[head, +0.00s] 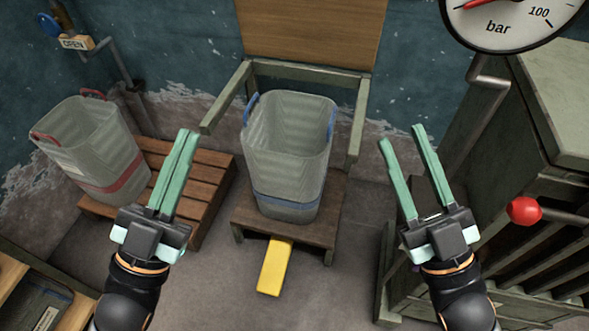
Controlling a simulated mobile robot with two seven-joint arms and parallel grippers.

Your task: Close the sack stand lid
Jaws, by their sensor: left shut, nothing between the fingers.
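The sack stand (242,212) is in the middle of the head view, a wooden base with a greenish frame. Its lid seems to be the brown wooden panel (312,30), standing upright at the back of the frame; its top is cut off. A grey woven sack (290,150) with blue handles and a blue band stands open-topped inside the frame. A yellow pedal (274,267) sticks out at the front. My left gripper (187,136) is shut and empty, left of the stand. My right gripper (401,138) is open and empty, right of the stand. Neither appears to touch the lid.
A red-banded sack (85,150) stands on a wooden pallet (215,165) at left. A pipe with an OPEN sign (75,43) is behind it. A gauge (510,15) and green cabinet (560,110) with a red knob (523,210) crowd the right. The floor in front is mostly clear.

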